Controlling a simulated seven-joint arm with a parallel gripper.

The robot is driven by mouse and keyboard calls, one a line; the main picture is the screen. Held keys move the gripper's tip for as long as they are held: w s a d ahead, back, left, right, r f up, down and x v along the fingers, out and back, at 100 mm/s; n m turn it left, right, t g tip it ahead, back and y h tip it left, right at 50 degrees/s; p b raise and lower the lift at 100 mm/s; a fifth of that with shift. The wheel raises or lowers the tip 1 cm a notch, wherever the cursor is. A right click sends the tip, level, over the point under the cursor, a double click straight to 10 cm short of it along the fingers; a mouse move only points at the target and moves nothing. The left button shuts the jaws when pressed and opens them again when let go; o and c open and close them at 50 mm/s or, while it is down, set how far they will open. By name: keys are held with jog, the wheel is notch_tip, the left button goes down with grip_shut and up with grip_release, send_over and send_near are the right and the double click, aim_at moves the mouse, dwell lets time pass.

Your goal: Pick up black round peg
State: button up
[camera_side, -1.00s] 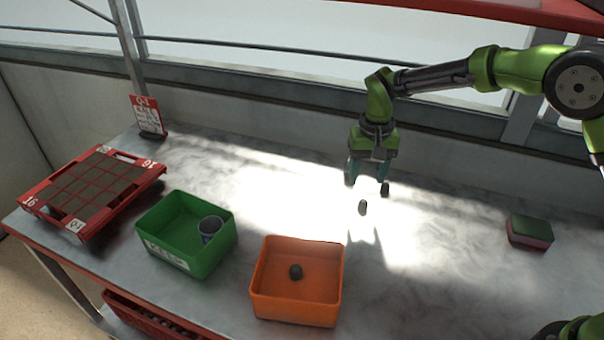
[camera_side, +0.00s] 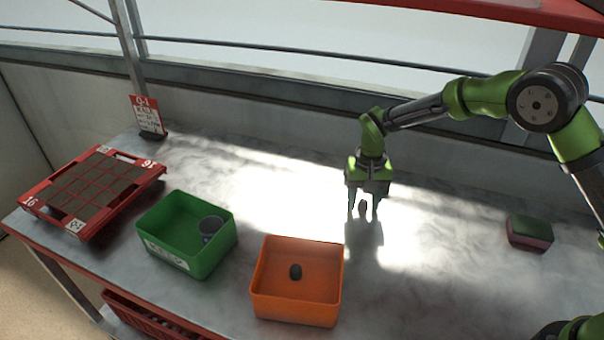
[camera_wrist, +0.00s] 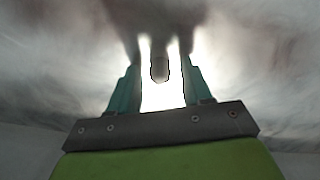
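A small dark round peg (camera_side: 362,208) stands on the marble tabletop behind the orange bin. In the wrist view the peg (camera_wrist: 160,69) shows between the two fingers, with a bright gap on each side of it. My gripper (camera_side: 363,214) is open and lowered around the peg, fingers pointing down, one on each side. It also shows in the wrist view (camera_wrist: 161,75). I cannot see either finger touching the peg.
A green bin (camera_side: 165,262) holding a grey cup (camera_side: 210,228) stands left of the orange bin. A red seed tray (camera_side: 50,186) and a sign (camera_side: 146,115) are at the left. A green and dark red block (camera_side: 530,233) lies at the right. The table between is clear.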

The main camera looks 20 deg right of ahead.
grip_shut()
